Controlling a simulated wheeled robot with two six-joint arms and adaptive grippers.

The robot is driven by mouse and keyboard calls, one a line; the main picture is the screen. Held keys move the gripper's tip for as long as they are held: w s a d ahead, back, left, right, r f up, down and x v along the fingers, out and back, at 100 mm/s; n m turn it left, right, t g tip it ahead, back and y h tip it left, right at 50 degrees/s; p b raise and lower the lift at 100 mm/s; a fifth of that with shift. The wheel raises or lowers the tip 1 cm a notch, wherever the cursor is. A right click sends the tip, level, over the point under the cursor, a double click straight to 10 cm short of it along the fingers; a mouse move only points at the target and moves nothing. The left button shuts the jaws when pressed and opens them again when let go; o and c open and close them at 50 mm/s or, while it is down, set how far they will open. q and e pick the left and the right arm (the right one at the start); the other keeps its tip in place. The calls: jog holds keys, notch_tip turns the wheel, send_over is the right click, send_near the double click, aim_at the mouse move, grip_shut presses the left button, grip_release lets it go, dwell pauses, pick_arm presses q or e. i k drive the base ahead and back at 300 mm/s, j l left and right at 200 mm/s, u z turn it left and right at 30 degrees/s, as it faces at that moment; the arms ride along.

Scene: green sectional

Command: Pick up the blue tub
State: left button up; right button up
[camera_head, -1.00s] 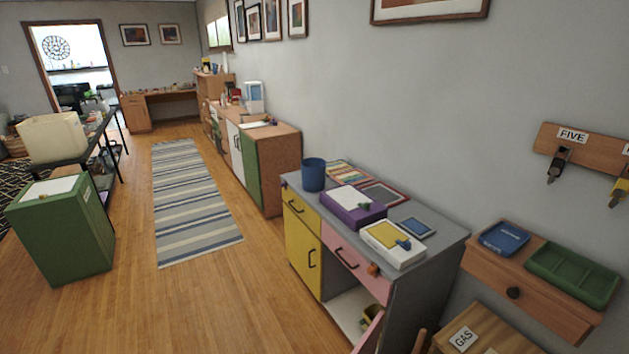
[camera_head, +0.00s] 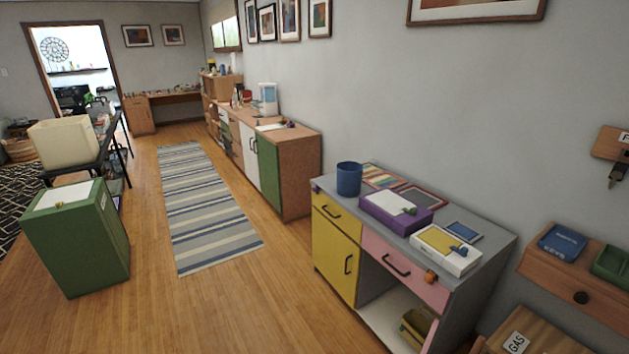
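A blue round open-topped tub (camera_head: 349,179) stands upright on the far left corner of the grey-topped desk (camera_head: 478,258). A shallow blue tray (camera_head: 562,242) with lettering sits on the small wooden drawer shelf at the right; I cannot tell for sure which one is named by the task. Neither of my grippers shows in the head view.
A purple box (camera_head: 380,219) and a white box with a yellow top (camera_head: 427,259) sit beside the tub on the desk. A green cabinet (camera_head: 85,255) stands at left. The wooden floor and striped rug (camera_head: 205,205) between are clear.

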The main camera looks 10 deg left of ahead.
aim_at(349, 173)
jog(key=i+j+u, duration=0.1)
jog(key=j, duration=0.3)
jog(key=i+j+u, duration=0.1)
jog(key=i+j, duration=0.2)
jog(key=j, duration=0.15)
jog(key=i+j, duration=0.25)
jog(key=i+j+u, duration=0.15)
jog(key=j, duration=0.35)
jog(key=i+l+u, duration=0.3)
jog(key=i+l, duration=0.85)
